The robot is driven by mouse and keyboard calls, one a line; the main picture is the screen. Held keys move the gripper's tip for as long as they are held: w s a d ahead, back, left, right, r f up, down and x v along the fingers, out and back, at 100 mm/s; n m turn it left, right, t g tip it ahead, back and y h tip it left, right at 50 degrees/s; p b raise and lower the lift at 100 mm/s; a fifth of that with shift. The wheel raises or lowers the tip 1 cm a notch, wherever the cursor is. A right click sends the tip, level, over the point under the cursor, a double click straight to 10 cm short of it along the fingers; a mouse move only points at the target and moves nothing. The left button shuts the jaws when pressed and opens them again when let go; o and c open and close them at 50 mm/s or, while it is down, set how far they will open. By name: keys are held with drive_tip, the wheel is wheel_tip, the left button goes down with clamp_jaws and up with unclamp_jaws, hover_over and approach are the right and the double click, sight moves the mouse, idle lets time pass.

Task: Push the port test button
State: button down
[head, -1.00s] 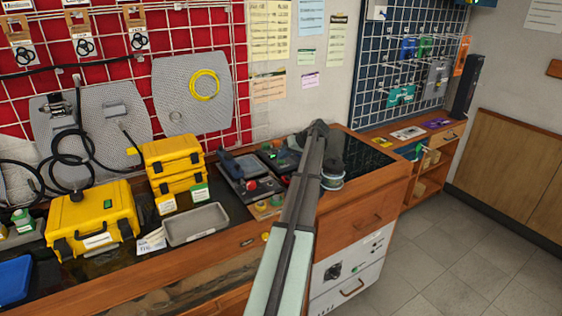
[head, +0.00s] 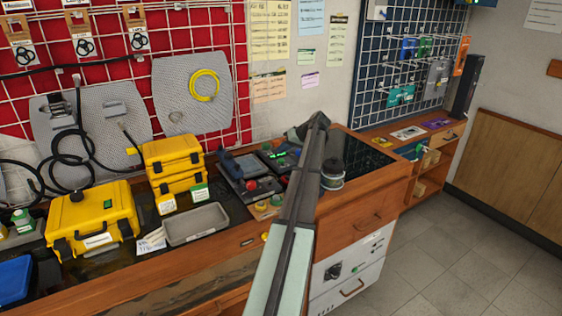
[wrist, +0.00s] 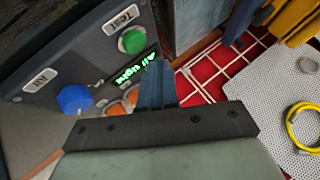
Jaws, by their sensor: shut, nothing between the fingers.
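In the wrist view, a round green button (wrist: 131,41) sits on a grey panel (wrist: 85,38) beneath a label reading "Test". My gripper (wrist: 156,70) is shut and empty; its fingertips are just below and right of the green button in the picture, over the edge of a lit green display (wrist: 136,70) reading "All tight". The fingers do not cover the button; I cannot tell how far off the panel they are. In the head view the test device (head: 281,156) is on the bench, partly behind my arm, and my fingertips are hidden.
A blue knob (wrist: 74,99) labelled "Air" and orange parts are near the fingers. A grey box with a red button (head: 250,179), yellow cases (head: 93,217), a grey tray (head: 196,223) and a dark spool (head: 332,175) stand around the device. A red wall grid is behind.

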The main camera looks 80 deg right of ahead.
sight(283, 160)
drive_tip(key=shift+r, duration=1.9)
